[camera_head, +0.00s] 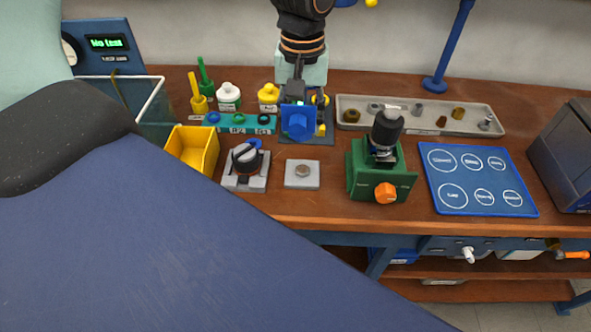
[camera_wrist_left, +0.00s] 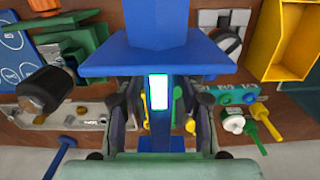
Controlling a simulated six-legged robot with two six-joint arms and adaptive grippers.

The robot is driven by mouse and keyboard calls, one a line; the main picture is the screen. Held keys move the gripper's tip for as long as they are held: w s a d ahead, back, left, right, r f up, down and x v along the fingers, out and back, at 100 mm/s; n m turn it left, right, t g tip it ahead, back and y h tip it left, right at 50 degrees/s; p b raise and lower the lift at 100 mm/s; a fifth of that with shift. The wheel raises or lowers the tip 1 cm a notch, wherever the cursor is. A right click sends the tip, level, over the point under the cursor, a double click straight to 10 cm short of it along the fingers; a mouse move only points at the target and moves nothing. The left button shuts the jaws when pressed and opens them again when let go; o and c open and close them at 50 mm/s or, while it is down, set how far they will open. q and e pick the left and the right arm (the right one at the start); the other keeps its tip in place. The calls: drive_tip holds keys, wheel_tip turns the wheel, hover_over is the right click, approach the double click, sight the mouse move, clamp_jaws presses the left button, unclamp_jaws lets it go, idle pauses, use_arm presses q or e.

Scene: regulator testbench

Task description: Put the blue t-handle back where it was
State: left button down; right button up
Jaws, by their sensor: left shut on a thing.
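The blue t-handle (camera_head: 298,122) is in my left gripper (camera_head: 299,88), near the back middle of the bench in the head view. In the left wrist view the blue t-handle (camera_wrist_left: 155,52) fills the upper middle, with a wide flat part and a narrower part running down between the fingers of my left gripper (camera_wrist_left: 160,110). The fingers are shut on it. In the head view it overlaps a dark square plate (camera_head: 318,138); I cannot tell whether it touches it. My right gripper is not in view.
A teal labelled strip (camera_head: 232,124) and yellow bin (camera_head: 210,148) lie left of the handle. A grey switch block (camera_head: 245,183), small grey block (camera_head: 302,174) and green fixture (camera_head: 361,171) stand in front. A parts tray (camera_head: 470,127) and blue mat (camera_head: 460,206) lie right.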

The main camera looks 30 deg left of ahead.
use_arm(q)
drive_tip(key=shift+w+d, duration=0.35)
drive_tip(key=shift+d, duration=0.1)
drive_tip(key=f, duration=0.4)
drive_tip(key=a+f, duration=0.1)
drive_tip(key=f, duration=0.1)
drive_tip(key=shift+s+b, duration=0.35)
drive_tip(key=shift+w+d+f, duration=0.2)
drive_tip(key=shift+f, duration=0.05)
drive_tip(key=f, duration=0.3)
drive_tip(key=shift+d+f, duration=0.2)
drive_tip(key=shift+s+a, duration=0.1)
drive_tip(key=shift+a, duration=0.2)
drive_tip(key=shift+w+d+f, duration=0.2)
drive_tip(key=shift+d+f, duration=0.1)
drive_tip(key=shift+d, duration=0.1)
drive_tip(key=c, duration=1.2)
unclamp_jaws()
drive_tip(key=o, duration=0.4)
drive_tip(key=shift+s+a, duration=0.25)
drive_tip(key=shift+a, duration=0.05)
drive_tip(key=shift+w+d, duration=0.1)
